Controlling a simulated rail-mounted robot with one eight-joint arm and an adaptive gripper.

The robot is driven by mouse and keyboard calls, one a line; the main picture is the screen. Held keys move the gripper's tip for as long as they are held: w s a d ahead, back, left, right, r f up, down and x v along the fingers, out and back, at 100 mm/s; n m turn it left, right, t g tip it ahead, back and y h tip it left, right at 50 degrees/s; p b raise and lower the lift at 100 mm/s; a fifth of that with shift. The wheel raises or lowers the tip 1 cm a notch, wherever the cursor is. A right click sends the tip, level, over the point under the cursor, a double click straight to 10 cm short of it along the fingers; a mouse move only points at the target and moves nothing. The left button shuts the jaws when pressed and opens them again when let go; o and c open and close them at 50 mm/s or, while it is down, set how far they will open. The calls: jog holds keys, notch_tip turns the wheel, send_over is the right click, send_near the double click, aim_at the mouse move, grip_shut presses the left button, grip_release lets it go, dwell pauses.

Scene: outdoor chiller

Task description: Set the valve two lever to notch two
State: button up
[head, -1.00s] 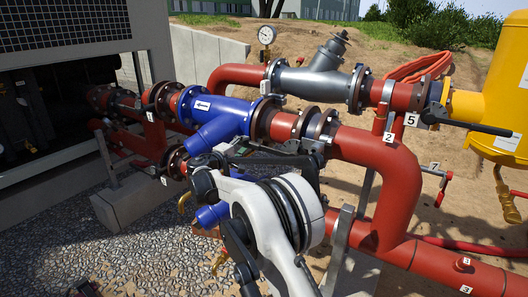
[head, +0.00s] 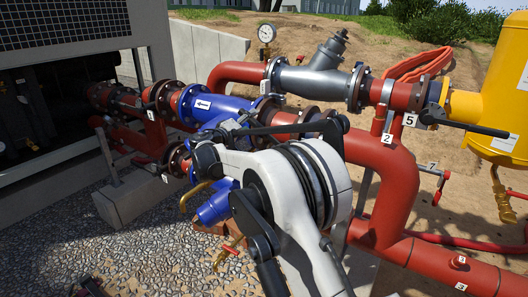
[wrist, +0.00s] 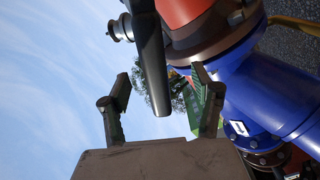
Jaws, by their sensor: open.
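A long black lever (head: 285,127) shows in the head view above the red pipe just right of the blue fitting, near the tag 2 (head: 387,139). I take it for the valve two lever. In the wrist view the black lever (wrist: 150,62) reaches down from the top, its rounded end between the two fingers of my gripper (wrist: 160,82). My gripper is open, with a visible gap on each side of the lever. In the head view my arm largely hides the gripper. The notches cannot be made out.
The blue fitting (head: 215,106) and its flanges lie close by the gripper; the blue body also fills the right of the wrist view (wrist: 265,95). A grey strainer (head: 315,78), pressure gauge (head: 266,33), yellow tank (head: 500,90) and valve five lever (head: 480,128) stand behind and right.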

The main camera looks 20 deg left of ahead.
jog(key=shift+s, duration=0.1)
jog(key=b+v, duration=0.1)
jog(key=v, duration=0.5)
jog(key=shift+s+a, duration=0.15)
jog(key=shift+s, duration=0.2)
jog(key=shift+s, duration=0.1)
